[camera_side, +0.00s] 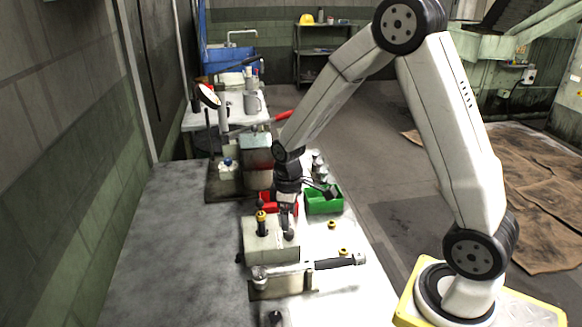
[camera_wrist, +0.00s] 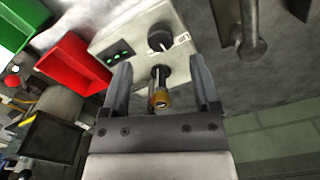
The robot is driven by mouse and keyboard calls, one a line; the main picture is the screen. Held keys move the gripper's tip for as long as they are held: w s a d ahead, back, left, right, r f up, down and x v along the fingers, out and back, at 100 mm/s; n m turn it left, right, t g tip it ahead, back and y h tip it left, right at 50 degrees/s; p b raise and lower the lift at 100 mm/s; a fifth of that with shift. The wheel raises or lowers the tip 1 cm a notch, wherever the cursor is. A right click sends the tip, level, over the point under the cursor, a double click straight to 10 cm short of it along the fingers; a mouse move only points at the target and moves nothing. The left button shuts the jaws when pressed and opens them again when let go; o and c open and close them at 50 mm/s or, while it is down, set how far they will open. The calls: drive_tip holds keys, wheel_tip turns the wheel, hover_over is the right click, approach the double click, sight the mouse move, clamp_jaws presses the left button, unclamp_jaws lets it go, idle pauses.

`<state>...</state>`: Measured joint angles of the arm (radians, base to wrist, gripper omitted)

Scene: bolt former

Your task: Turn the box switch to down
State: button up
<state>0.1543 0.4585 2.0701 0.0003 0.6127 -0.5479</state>
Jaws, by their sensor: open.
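A pale grey box (camera_side: 262,243) stands on the bench; it also shows in the wrist view (camera_wrist: 133,25). It carries a dark round knob (camera_wrist: 160,38) with a white pointer mark and small labels beside it. A dark stick with a yellow-brass tip (camera_wrist: 159,98) rises from the box; in the side view its yellow tip (camera_side: 261,215) shows at the box's upper left. My gripper (camera_wrist: 160,66) is open over the box, with the stick showing between its two fingers. Contact with the stick cannot be told. In the side view my gripper (camera_side: 287,212) hangs low over the box.
A red bin (camera_wrist: 73,62) and a green bin (camera_side: 324,203) sit close beside the box. A wrench-like tool (camera_side: 312,268) lies in front of it. A vise-like machine (camera_side: 258,160) stands behind. The bench on the left (camera_side: 165,240) is clear.

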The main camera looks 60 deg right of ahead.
sight(289, 235)
drive_tip(key=shift+f, duration=2.45)
clamp_jaws()
